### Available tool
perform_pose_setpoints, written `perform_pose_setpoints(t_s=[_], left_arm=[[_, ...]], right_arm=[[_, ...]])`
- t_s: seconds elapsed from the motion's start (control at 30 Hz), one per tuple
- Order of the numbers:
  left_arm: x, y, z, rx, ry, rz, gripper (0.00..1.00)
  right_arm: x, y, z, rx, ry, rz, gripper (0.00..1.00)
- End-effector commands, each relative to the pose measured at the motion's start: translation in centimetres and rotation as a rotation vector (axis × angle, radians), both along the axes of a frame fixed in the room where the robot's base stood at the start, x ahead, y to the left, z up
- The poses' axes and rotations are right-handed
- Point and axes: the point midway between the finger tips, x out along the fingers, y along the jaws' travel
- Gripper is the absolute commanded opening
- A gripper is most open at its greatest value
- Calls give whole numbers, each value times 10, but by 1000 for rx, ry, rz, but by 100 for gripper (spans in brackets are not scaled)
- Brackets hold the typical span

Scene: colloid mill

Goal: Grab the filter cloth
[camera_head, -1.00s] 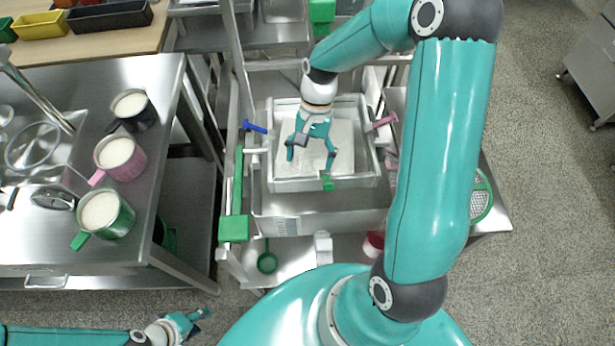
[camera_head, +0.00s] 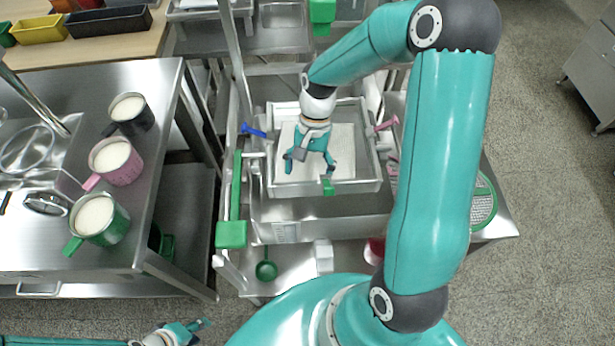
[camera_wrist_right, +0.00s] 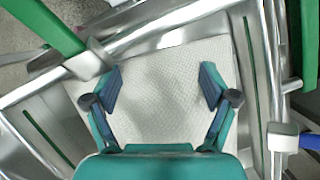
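The filter cloth (camera_head: 345,143) is a white textured sheet lying flat inside a shallow metal frame (camera_head: 375,187). It also fills the middle of the right wrist view (camera_wrist_right: 165,85). My right gripper (camera_head: 310,165) is over the cloth, near the frame's front left part. Its fingers are apart with nothing between them, and in the right wrist view (camera_wrist_right: 161,78) the cloth shows between and beyond them. I cannot tell whether the fingertips touch it. My left gripper (camera_head: 201,331) is at the lower left above the floor, its fingers apart and empty.
The frame carries a blue handle (camera_head: 253,130), a pink handle (camera_head: 386,124) and a green clip (camera_head: 328,187). A steel table at left holds black (camera_head: 131,112), pink (camera_head: 117,161) and green (camera_head: 97,218) mugs filled with white. A green scoop (camera_head: 266,270) lies below the frame.

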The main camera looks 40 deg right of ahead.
Motion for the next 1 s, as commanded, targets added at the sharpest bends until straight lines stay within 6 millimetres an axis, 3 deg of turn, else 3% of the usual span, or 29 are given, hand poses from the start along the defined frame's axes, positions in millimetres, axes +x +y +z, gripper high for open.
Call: perform_pose_setpoints(t_s=[0.9, 1.0], left_arm=[[0, 0, 0, 0, 0, 0, 40], [0, 0, 0, 0, 0, 0, 40]], right_arm=[[-3, -1, -2, 0, 9, 2, 4], [-3, -1, -2, 1, 8, 1, 0]])
